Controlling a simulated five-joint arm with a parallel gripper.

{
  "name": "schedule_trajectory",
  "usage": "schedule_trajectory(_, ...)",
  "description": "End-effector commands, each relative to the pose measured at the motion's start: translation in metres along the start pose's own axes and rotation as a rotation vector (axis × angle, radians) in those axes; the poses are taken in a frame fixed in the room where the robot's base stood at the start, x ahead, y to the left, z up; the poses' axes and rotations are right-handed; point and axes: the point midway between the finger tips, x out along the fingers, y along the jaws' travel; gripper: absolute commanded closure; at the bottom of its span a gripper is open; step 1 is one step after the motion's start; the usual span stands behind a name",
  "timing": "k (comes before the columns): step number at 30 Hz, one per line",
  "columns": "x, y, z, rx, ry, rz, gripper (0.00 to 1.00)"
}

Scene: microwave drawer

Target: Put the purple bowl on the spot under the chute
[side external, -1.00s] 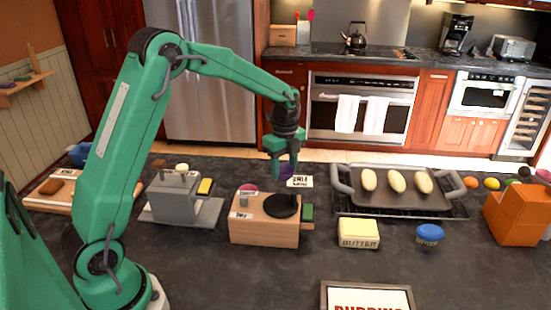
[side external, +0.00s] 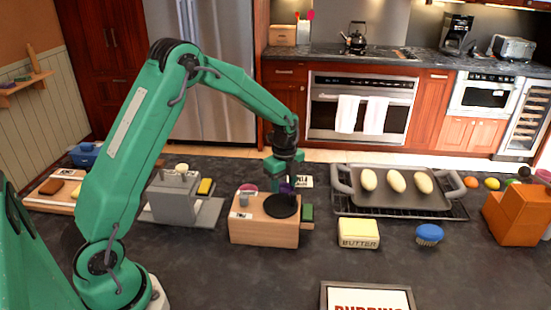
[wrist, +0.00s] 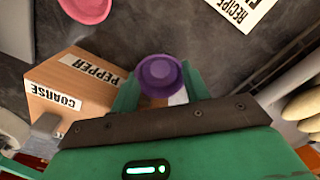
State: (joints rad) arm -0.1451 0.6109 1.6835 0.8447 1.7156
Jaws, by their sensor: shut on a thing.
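The purple bowl (wrist: 160,72) sits between the two green fingers of my gripper (wrist: 158,86) in the wrist view, and the fingers are shut on it. In the side view my gripper (side external: 286,178) holds the purple bowl (side external: 287,188) low, behind the wooden box with the black disc (side external: 281,206). The bowl is partly hidden there, and I cannot tell whether it touches the counter. The wooden box (side external: 264,233) also shows in the wrist view (wrist: 70,88), left of the bowl, with "PEPPER" and "COARSE" labels. I cannot make out a chute or a marked spot under it.
A pink bowl (wrist: 86,8) lies beyond the box. A white recipe card (wrist: 240,10) lies on the dark counter. The grey tray with loaves (side external: 395,200) stands to the right. A grey device (side external: 175,195) stands left of the box. Butter (side external: 358,233) is in front.

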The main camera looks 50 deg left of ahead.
Motion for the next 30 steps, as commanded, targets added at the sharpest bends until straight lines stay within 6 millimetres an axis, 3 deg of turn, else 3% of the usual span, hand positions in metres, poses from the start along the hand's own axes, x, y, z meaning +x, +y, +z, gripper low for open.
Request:
schedule_trajectory(9,0.032,0.001,0.0,0.0,0.0,0.002,0.77)
schedule_trajectory(24,0.037,0.001,0.0,0.0,0.0,0.002,0.77)
schedule_trajectory(25,0.037,0.001,0.0,0.0,0.0,0.002,0.48)
schedule_trajectory(27,0.037,0.001,0.0,0.0,0.0,0.002,0.34)
schedule_trajectory(30,0.037,0.001,0.0,0.0,0.0,0.002,0.32)
